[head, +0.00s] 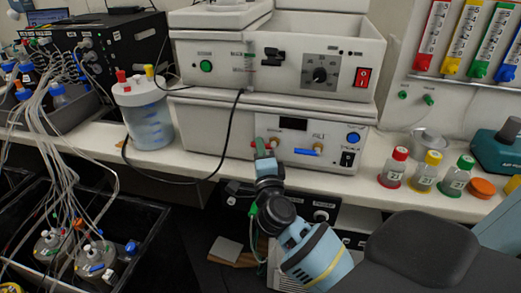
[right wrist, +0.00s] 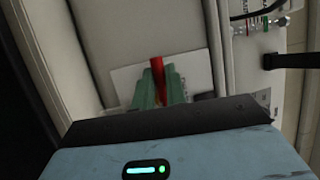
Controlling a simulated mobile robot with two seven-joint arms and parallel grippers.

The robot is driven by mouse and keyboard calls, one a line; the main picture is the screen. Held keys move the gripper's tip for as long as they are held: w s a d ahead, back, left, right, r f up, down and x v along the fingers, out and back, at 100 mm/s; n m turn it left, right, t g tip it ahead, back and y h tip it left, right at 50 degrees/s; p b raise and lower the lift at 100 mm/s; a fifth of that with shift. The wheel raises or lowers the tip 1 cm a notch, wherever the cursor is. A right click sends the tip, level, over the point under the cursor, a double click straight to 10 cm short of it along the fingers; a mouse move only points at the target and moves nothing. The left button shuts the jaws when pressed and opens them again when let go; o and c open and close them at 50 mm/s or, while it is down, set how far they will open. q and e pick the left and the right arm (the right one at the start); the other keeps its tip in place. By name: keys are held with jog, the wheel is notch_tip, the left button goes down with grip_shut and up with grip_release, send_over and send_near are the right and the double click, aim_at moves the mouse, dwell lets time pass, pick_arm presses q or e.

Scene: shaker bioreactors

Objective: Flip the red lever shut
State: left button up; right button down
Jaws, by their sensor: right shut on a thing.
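The red lever (right wrist: 157,63) shows in the right wrist view as a red bar standing up between the two green fingertips of my right gripper (right wrist: 158,88). The fingers are shut on it and hide its lower part. In the head view my right gripper (head: 263,149) reaches up to the front panel of the lower white machine (head: 215,120). There only small bits of red show beside the fingers, so the lever's angle is hard to tell. My left gripper is not in view.
A blue lever (head: 307,151) sits on the same panel, just right of my right gripper. A black cable (head: 231,130) hangs down left of it. A clear jug (head: 147,115) stands at the left. Capped bottles (head: 427,172) stand on the bench at the right.

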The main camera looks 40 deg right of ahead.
jog(key=c, duration=1.5)
grip_release()
jog(key=shift+o, duration=0.3)
jog(key=v, duration=0.7)
jog(key=shift+s+a, duration=0.2)
jog(key=shift+s, duration=0.2)
